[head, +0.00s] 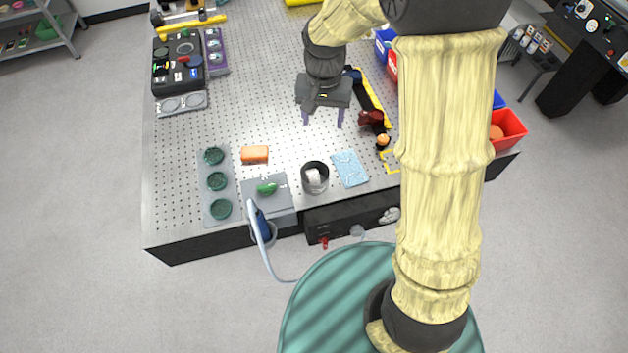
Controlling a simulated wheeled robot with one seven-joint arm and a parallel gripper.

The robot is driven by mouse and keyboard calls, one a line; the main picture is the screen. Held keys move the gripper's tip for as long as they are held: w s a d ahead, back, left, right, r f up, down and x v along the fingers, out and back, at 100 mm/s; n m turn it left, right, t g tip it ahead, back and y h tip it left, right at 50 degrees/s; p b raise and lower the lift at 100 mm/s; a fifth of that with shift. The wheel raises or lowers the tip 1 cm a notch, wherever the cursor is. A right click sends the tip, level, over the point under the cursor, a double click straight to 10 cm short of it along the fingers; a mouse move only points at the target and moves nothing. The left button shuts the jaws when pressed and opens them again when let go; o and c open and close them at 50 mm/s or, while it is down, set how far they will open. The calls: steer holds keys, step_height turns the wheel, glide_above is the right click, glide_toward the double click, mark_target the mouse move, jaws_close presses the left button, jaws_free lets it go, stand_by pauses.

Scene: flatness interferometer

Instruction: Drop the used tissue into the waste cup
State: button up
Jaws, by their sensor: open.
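The waste cup (305,185), a dark round cup, stands upright near the table's front edge. A white crumpled tissue (314,176) shows inside the cup's rim. Whether it rests on the cup's bottom I cannot tell. My gripper (323,118) points down over the table, farther back than the cup and slightly to its right. Its two purplish fingers are apart, with nothing seen between them. It is clear of the cup.
A light blue cloth (350,169) lies right of the cup. An orange block (255,154), a grey pad (281,198) with a green item and a tray of green discs (206,165) lie left. A black-and-yellow tool (372,97) lies right of my gripper. Perforated tabletop (255,100) is clear behind.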

steer(key=shift+r, duration=0.95)
steer(key=shift+d, duration=0.1)
steer(key=s+d+f+n+t+b, duration=0.1)
steer(key=s+d+f+b, duration=0.3)
steer(key=s+d, duration=0.8)
steer(key=shift+s+d+f+t, duration=0.2)
steer(key=shift+d+f+t, duration=0.15)
steer(key=shift+d+t, duration=0.4)
stand_by(1.1)
